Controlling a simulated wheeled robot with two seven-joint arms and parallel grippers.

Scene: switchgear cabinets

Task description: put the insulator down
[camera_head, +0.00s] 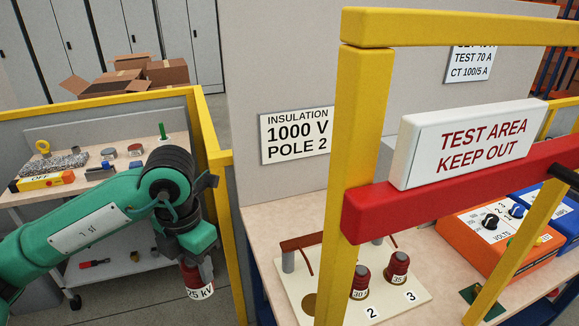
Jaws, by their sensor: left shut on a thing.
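My left gripper (193,262) points down and is shut on a dark red insulator (200,293) with a white "25 kV" label. It hangs upright over the floor gap left of the bench, not touching any surface. A cream board (408,290) on the bench carries two similar dark red insulators, one marked 30 (360,281) by the number 2, one marked 35 (397,267) by the number 3. A round brown spot (310,304) on the board's left is bare; the yellow post partly hides that end.
A yellow post (362,130) and a red rail (465,190) with a "TEST AREA KEEP OUT" sign (470,142) stand before the bench. Orange (500,235) and blue meters sit at right. A cluttered cart (110,170) stands at left behind my arm.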

